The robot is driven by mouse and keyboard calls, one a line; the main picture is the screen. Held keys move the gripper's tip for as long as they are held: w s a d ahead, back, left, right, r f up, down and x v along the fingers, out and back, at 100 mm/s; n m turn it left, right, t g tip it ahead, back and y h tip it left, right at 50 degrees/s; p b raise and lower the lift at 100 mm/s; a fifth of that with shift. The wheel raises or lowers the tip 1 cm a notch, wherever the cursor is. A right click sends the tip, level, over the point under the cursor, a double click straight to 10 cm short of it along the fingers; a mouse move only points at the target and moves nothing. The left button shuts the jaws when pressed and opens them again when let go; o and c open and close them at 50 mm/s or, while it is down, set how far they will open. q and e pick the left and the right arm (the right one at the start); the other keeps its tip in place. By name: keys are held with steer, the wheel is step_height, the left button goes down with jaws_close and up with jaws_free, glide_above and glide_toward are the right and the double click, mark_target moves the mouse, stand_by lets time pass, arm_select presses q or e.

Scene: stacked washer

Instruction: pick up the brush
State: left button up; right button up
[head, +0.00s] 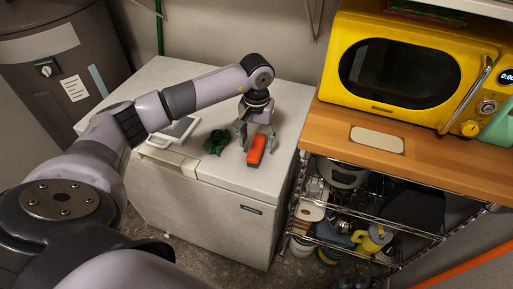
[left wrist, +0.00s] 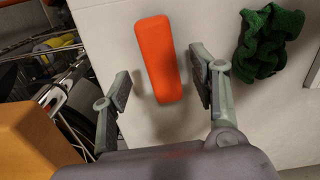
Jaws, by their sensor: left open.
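The brush (head: 257,150) is an orange-red block lying on the white top of a chest freezer (head: 290,110). In the left wrist view the brush (left wrist: 159,58) lies lengthwise, its near end between the fingertips. My left gripper (head: 254,138) points down over the brush, fingers spread to either side of it. In the left wrist view my left gripper (left wrist: 160,85) is open with a gap on both sides of the brush, and nothing is held. The brush's underside is hidden. My right gripper is not in view.
A crumpled dark green cloth (head: 217,141) lies left of the brush. A grey-white tray-like object (head: 178,130) lies further left. To the right stand a wooden counter (head: 345,130) with a yellow microwave (head: 400,70) and a wire rack (head: 400,225) with kitchenware below.

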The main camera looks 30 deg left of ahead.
mark_target(256, 145)
arm_select(q)
step_height(256, 145, down, 4)
steer(key=shift+w+a+r+p, duration=0.1)
steer(key=shift+w+r+p, duration=0.05)
steer(key=shift+p, duration=0.6)
steer(key=shift+f, duration=0.35)
steer(key=shift+c, duration=0.2)
steer(key=c, duration=1.2)
